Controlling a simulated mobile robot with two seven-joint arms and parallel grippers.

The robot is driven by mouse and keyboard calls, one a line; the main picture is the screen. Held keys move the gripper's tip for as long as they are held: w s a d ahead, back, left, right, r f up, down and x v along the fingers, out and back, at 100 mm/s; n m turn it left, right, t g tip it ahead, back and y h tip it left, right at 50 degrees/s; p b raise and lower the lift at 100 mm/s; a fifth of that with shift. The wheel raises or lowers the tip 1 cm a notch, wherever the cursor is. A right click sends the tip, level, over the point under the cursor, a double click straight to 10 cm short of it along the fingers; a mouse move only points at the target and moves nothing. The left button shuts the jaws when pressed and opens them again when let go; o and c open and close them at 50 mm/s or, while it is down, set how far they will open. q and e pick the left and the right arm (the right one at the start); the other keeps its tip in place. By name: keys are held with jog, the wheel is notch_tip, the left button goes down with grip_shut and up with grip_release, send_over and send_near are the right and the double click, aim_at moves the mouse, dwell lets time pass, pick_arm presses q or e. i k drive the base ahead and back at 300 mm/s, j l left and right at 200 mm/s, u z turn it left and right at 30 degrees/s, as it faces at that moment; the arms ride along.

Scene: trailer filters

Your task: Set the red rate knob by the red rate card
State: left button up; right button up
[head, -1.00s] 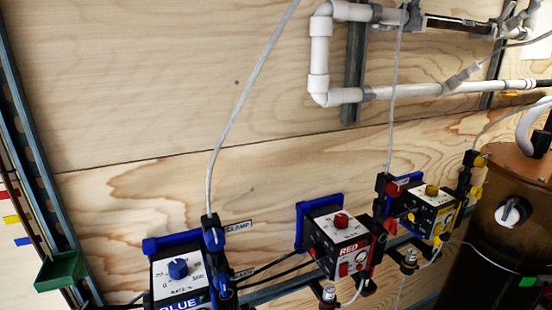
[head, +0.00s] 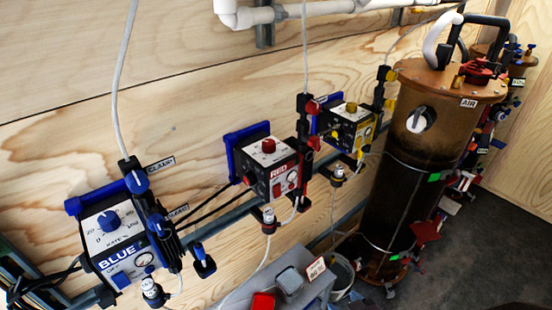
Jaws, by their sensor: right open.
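The red rate knob (head: 268,146) sits on the white top of the pump box marked RED (head: 272,170), right of centre. The dial marks around this knob are too small to read. A small white card with red lettering (head: 316,269) stands at the grey box near the bottom edge; it may be the red rate card, but I cannot read its value. My left gripper is not in view.
The BLUE pump (head: 115,240) stands left and the yellow pump (head: 352,125) right of the red one. Tubes and clamps hang between them. A grey box (head: 255,284) with a red piece (head: 262,302) is below. A brown tank (head: 408,170) stands at the right, by dark floor.

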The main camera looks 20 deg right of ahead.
aim_at(268, 146)
jog(key=k+l+z, duration=0.1)
jog(key=z, duration=0.35)
jog(key=k+l+z, duration=0.2)
jog(key=z, duration=0.2)
jog(key=k+l, duration=0.05)
